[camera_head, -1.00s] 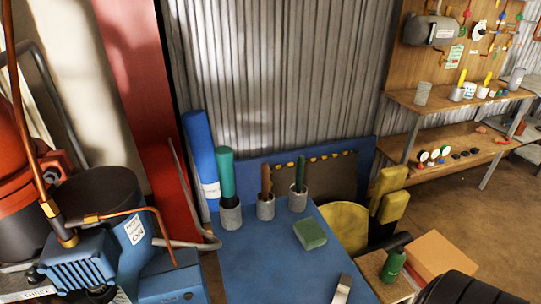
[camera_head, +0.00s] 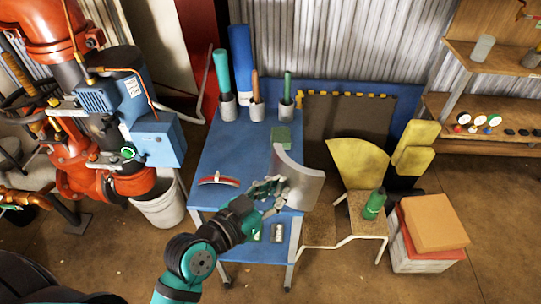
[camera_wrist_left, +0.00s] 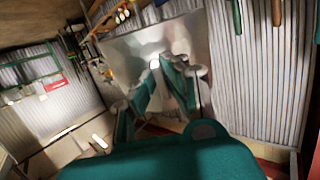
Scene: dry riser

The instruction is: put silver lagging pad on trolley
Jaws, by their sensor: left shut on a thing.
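The silver lagging pad (camera_head: 298,182) is a curved grey sheet at the right front of the blue trolley (camera_head: 225,155) in the head view. My left gripper (camera_head: 272,193) is shut on it. The pad stands tilted across the trolley's right edge; I cannot tell whether it touches the top. In the left wrist view the shiny pad (camera_wrist_left: 180,38) lies beyond and between the fingers (camera_wrist_left: 158,92). The fingers partly hide the pad's near side. My right gripper is not in view.
The trolley top holds several tools in grey cups (camera_head: 257,112), a green block (camera_head: 281,138) and a curved red-and-white piece (camera_head: 218,180). A yellow chair (camera_head: 357,163) with a green bottle (camera_head: 374,205) stands to the right. Blue-and-red pump equipment is at left. The trolley's middle is clear.

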